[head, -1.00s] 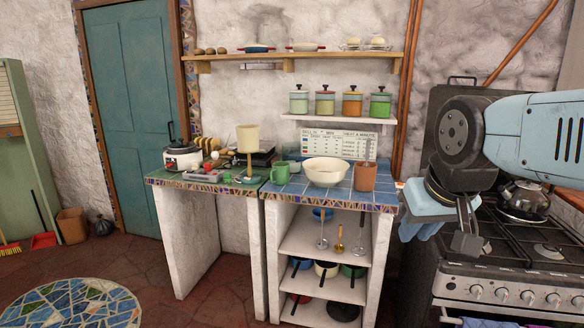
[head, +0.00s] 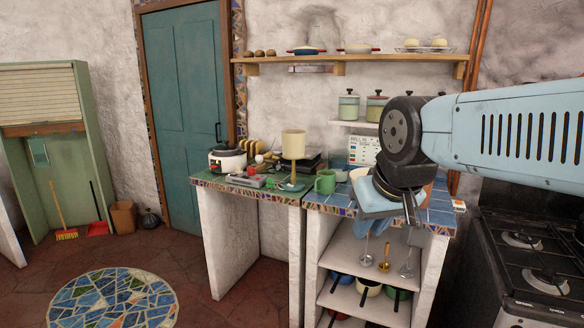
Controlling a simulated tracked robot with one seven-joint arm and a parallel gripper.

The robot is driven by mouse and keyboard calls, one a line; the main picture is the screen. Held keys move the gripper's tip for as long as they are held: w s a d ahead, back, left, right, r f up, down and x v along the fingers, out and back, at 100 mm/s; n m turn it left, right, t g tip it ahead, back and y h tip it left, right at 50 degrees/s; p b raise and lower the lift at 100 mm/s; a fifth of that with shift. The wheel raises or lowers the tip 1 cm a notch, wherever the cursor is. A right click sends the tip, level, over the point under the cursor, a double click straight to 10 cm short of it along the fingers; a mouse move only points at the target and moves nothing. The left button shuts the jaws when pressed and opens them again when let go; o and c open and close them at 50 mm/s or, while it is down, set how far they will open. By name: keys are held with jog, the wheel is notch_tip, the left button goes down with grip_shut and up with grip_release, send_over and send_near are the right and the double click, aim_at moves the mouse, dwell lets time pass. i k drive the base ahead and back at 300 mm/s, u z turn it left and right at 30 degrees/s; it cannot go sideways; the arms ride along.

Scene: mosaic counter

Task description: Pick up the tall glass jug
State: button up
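I cannot clearly make out a tall glass jug. A faint, pale upright shape shows above the top shelf between two dishes; I cannot tell whether it is clear glass or a mark on the wall. My gripper (head: 413,222) hangs from my blue arm at the right, fingers pointing down, in front of the blue-tiled counter (head: 440,207). No object shows between its fingers, and their gap is not clear. My arm and gripper hide part of the counter, a pale bowl and canisters behind.
A wooden shelf (head: 400,60) holds dishes. A stove (head: 535,255) stands at right. Floor at left is open around a round mosaic (head: 110,300).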

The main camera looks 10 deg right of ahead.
aim_at(338, 159)
jog(key=u, duration=0.1)
jog(key=i, duration=1.65)
jog(key=z, duration=0.6)
jog(key=k, duration=0.85)
jog(key=z, duration=0.2)
jog(key=i, duration=0.8)
jog(key=u, duration=0.05)
